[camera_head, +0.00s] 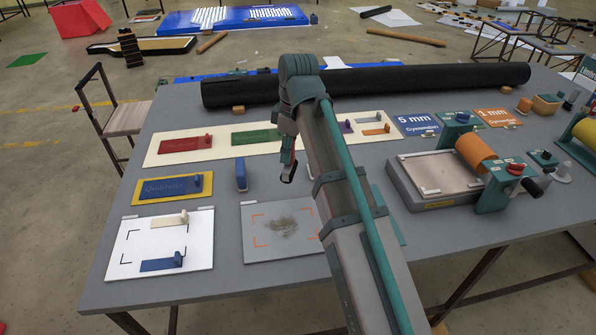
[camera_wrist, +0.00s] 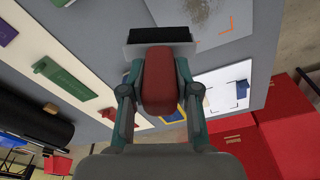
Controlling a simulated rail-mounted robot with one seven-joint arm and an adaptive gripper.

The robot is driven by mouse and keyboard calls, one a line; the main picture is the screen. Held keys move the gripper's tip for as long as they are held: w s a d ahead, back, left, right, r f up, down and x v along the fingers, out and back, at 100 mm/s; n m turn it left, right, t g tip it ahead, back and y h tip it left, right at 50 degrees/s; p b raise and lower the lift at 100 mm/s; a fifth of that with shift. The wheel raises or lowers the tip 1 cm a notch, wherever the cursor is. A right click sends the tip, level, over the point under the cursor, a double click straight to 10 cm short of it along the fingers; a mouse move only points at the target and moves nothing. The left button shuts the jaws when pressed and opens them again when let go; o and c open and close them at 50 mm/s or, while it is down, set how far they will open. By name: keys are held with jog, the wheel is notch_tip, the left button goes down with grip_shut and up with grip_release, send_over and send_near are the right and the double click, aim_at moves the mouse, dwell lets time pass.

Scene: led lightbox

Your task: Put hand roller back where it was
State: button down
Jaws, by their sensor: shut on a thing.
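My gripper (camera_wrist: 159,70) is shut on the hand roller, with a finger on each side of its red handle (camera_wrist: 158,88). The roller's dark end (camera_wrist: 160,35) points to the top of the wrist view, over the grey table. In the head view my gripper (camera_head: 288,155) hangs above the table, and the dark part of the hand roller (camera_head: 288,177) shows below it. The roller appears clear of the table, between the long cream board and a grey plate with orange corner marks (camera_head: 262,248). The handle is mostly hidden in the head view.
A blue upright block (camera_head: 241,175) stands left of my gripper. A white board (camera_head: 140,225) carries a cream and a blue piece. The long cream board (camera_head: 215,148) and a black roll (camera_head: 400,82) lie behind. A press with an orange roller (camera_head: 476,153) stands right.

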jog(key=shift+w+a+f+p, duration=0.65)
jog(key=shift+w+f+p, duration=0.35)
jog(key=shift+w+f, duration=1.15)
jog(key=shift+w+a+f+p, duration=0.65)
jog(key=shift+w+f+p, duration=0.3)
jog(key=shift+w+f, duration=1.25)
jog(key=shift+w+a+f+p, duration=0.65)
jog(key=shift+w+f+p, duration=0.35)
jog(key=shift+w+f, duration=1.15)
jog(key=shift+f, duration=0.2)
jog(key=c, duration=0.8)
grip_release()
jog(key=shift+c, duration=0.2)
jog(key=shift+r, duration=0.15)
notch_tip(320, 180, up, 12)
jog(key=d+b, duration=0.1)
jog(key=b, duration=0.2)
jog(key=shift+s+d, duration=0.2)
jog(key=shift+d, duration=0.05)
